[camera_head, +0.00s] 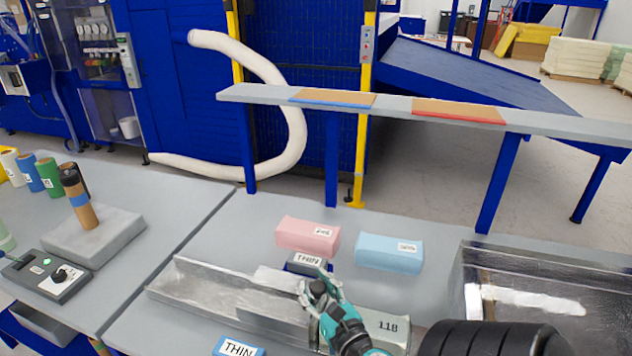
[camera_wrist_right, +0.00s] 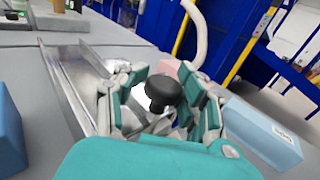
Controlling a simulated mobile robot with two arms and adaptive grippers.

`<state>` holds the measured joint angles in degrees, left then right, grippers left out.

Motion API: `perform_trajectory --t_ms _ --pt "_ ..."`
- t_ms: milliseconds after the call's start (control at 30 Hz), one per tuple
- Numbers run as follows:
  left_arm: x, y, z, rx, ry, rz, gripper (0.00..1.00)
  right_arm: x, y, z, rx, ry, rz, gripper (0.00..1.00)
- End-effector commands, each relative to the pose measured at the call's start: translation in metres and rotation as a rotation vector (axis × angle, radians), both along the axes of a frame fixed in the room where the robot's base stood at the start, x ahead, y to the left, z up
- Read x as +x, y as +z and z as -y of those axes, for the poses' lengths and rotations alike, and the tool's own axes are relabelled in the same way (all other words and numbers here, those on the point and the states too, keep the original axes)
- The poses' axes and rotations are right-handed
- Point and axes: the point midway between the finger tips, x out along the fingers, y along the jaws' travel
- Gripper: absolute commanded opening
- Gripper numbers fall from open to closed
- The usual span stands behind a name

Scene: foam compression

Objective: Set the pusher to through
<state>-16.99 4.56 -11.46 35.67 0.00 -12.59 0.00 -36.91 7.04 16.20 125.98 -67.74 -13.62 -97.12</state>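The pusher's black knob (camera_head: 317,287) stands over the metal channel (camera_head: 205,288). The knob (camera_wrist_right: 163,90) is also in the middle of the right wrist view. My right gripper (camera_head: 320,290) is at the knob, with one finger on each side of it. In the right wrist view, the fingers (camera_wrist_right: 163,95) are spread apart, and I cannot tell whether either touches the knob. The pusher's lower part is mostly hidden behind the gripper. My left gripper is not in view.
A pink block (camera_head: 308,236) and a light blue block (camera_head: 389,253) lie behind the channel. Small blocks marked THIN sit behind (camera_head: 306,260) and in front (camera_head: 238,347) of it. A clear-walled metal bin (camera_head: 535,290) stands at right. A control box (camera_head: 50,275) is at left.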

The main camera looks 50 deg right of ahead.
Motion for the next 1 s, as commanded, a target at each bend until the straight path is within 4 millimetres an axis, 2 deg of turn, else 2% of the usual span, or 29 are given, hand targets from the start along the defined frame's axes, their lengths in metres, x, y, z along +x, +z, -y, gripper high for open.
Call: perform_trajectory --t_ms 33,167,533,700,1000 --pt "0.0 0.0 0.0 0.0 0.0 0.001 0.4 0.0 -0.002 -0.001 0.004 0.002 -0.003 0.39" --pt "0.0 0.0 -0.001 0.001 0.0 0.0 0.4 0.0 0.0 0.0 0.001 0.0 0.002 0.54" --pt "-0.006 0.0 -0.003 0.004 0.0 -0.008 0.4 0.001 0.01 0.001 -0.008 -0.002 0.009 0.54" --pt "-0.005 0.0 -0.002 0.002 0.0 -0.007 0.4 0.001 0.03 0.0 -0.009 0.005 0.005 0.54" --pt "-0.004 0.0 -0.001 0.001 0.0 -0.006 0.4 0.001 0.085 -0.001 -0.005 0.004 0.005 0.54"
